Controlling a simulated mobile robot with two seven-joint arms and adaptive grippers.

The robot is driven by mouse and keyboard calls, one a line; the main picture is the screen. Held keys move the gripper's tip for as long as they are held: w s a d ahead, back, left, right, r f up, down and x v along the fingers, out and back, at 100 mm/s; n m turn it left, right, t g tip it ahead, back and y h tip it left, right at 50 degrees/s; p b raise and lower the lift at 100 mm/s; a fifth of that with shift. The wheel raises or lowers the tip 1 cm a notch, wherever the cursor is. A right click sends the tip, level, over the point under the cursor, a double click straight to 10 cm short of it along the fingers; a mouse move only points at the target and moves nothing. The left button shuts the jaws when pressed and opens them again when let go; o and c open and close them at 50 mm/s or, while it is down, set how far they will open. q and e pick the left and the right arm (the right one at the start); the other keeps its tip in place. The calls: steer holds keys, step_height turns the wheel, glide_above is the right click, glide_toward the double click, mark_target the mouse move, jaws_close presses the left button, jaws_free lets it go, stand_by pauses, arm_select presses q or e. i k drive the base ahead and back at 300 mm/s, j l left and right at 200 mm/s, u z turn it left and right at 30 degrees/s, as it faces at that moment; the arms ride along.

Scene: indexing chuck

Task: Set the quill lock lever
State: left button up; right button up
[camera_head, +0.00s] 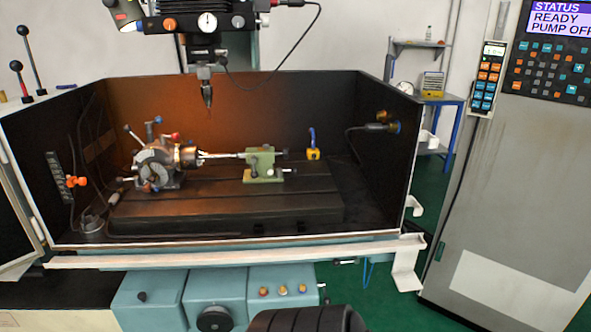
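The machine head (205,24) hangs at the top centre, with orange-red knobs and a round dial on its front. Its spindle (206,92) points down with a tapered tool. An indexing chuck (158,163) with several ball-ended levers sits on the table, holding a thin bright workpiece (220,155). The workpiece reaches a green tailstock (263,165), which has small dark handles at its top and right side. I cannot tell for sure which small handle is the quill lock lever. Neither gripper is in view.
Dark enclosure walls (307,112) surround the slotted table (230,208), with a pale front rail (230,254). A yellow-and-blue item (312,152) stands behind the tailstock. A grey control cabinet (520,190) stands right. Two black-knobbed levers (27,65) rise left. A ribbed dark shape (308,319) shows at the bottom.

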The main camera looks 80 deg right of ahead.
mark_target(254, 175)
steer(key=z, duration=2.4)
steer(key=j+z, duration=0.1)
steer(key=z, duration=0.3)
steer(key=j+z, duration=0.1)
steer(key=z, duration=0.25)
steer(key=j+z, duration=0.15)
steer(key=z, duration=0.25)
steer(key=j+z, duration=0.15)
steer(key=z, duration=0.2)
steer(key=i, duration=0.05)
